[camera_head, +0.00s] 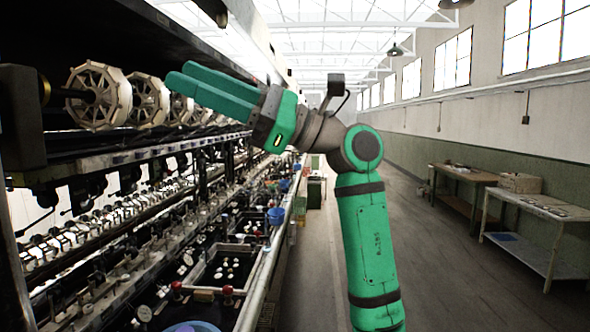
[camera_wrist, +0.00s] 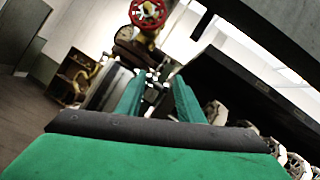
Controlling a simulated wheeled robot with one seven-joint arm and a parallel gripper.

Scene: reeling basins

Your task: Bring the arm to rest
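My arm (camera_head: 370,240) is green with dark joints and rises from the lower middle of the head view, bending left at a raised elbow. My gripper (camera_head: 179,76) points left at the end of it, in front of the upper row of reels. In the wrist view its two green fingers (camera_wrist: 157,90) stand apart with a gap between them. I see nothing held in the gap. Pale machine parts show behind it, blurred.
The reeling machine, with pale reels (camera_head: 98,96) and basins (camera_head: 225,268), fills the left close to my gripper. A blue bucket (camera_head: 276,216) stands along it. The aisle (camera_head: 425,270) is clear; tables (camera_head: 540,212) line the right wall. A red valve wheel (camera_wrist: 148,13) shows beyond the fingers.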

